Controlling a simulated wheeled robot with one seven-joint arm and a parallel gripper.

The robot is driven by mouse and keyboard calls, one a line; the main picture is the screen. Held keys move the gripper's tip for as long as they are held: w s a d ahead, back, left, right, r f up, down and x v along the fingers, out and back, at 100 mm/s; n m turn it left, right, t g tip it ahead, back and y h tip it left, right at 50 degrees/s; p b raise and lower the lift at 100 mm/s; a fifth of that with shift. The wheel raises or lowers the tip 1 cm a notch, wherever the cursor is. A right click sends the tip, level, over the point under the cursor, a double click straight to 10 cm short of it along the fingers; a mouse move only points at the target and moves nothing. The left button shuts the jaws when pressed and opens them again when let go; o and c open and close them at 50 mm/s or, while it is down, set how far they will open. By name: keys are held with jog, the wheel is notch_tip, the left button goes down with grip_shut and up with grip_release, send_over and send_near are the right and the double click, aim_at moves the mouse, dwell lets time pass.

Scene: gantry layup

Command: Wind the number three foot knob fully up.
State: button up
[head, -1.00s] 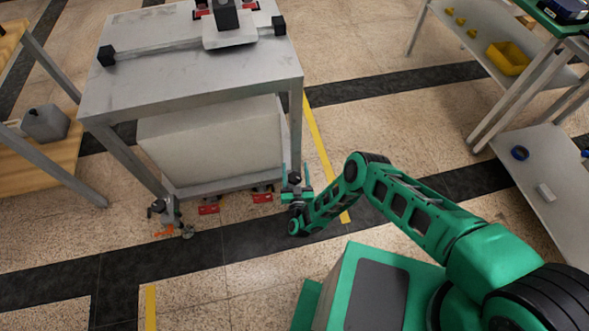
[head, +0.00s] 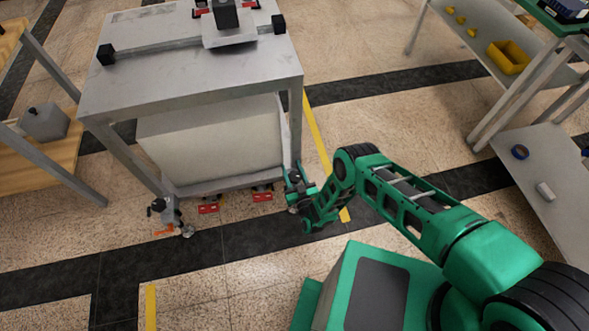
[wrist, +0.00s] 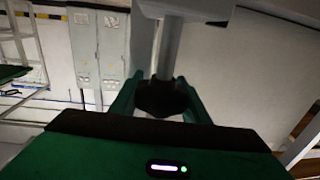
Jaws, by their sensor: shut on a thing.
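The gantry machine (head: 190,75) is a grey steel table with a pale block beneath its top. In the wrist view a dark foot knob (wrist: 162,97) sits on a light vertical post, between the two green fingers of my gripper (wrist: 160,104). My gripper is shut on that knob. In the head view my gripper (head: 294,183) is low at the machine's front right leg, and my arm hides the knob there. A foot with a dark knob (head: 160,207) shows at the front left leg. No number can be read on either foot.
Red brackets (head: 208,208) stick out low along the machine's front edge. A shelf rack (head: 545,170) stands at the right, with a yellow bin (head: 508,57) on an upper shelf. A wooden-shelved bench (head: 40,150) is at the left.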

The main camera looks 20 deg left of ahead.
jog(key=n+g+y, duration=0.2)
jog(key=s+n+g+y, duration=0.1)
jog(key=shift+a+n+g+y, duration=0.3)
jog(key=shift+g+y, duration=0.1)
jog(key=shift+s+a+f+n+g+y, duration=0.15)
jog(key=shift+n+g+y, duration=0.55)
jog(key=shift+g, duration=0.4)
jog(key=shift+s+d+r+n+g+y, duration=0.15)
jog(key=shift+n+g+y, duration=0.35)
jog(key=shift+n+g, duration=0.45)
jog(key=shift+a+f, duration=0.1)
jog(key=o, duration=1)
jog(key=shift+o, duration=0.2)
jog(key=shift+a, duration=0.1)
jog(key=s+a+r, duration=0.5)
jog(key=s+r, duration=0.5)
jog(key=r, duration=0.1)
jog(key=shift+s, duration=0.2)
